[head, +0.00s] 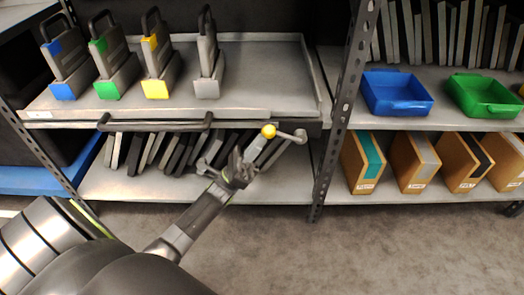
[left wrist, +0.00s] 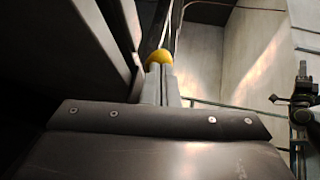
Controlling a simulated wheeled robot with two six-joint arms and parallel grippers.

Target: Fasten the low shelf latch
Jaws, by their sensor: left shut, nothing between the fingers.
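The low shelf latch is a grey lever (head: 288,134) with a yellow knob (head: 268,131) at its left end, at the right end of the pull-out shelf's front edge. The lever lies roughly level. My left gripper (head: 256,151) is shut and empty, just below and left of the knob, its fingers pointing up at it. In the left wrist view the yellow knob (left wrist: 160,56) shows right beyond the closed fingertips (left wrist: 160,72). I cannot tell if they touch. My right gripper is not in view.
The pull-out shelf (head: 262,75) carries several grey dies with coloured bases and has a black handle (head: 155,122). Dark upright plates stand on the shelf below. A rack post (head: 345,100) rises right of the latch. Blue (head: 397,93) and green (head: 484,96) bins stand farther right. The floor in front is clear.

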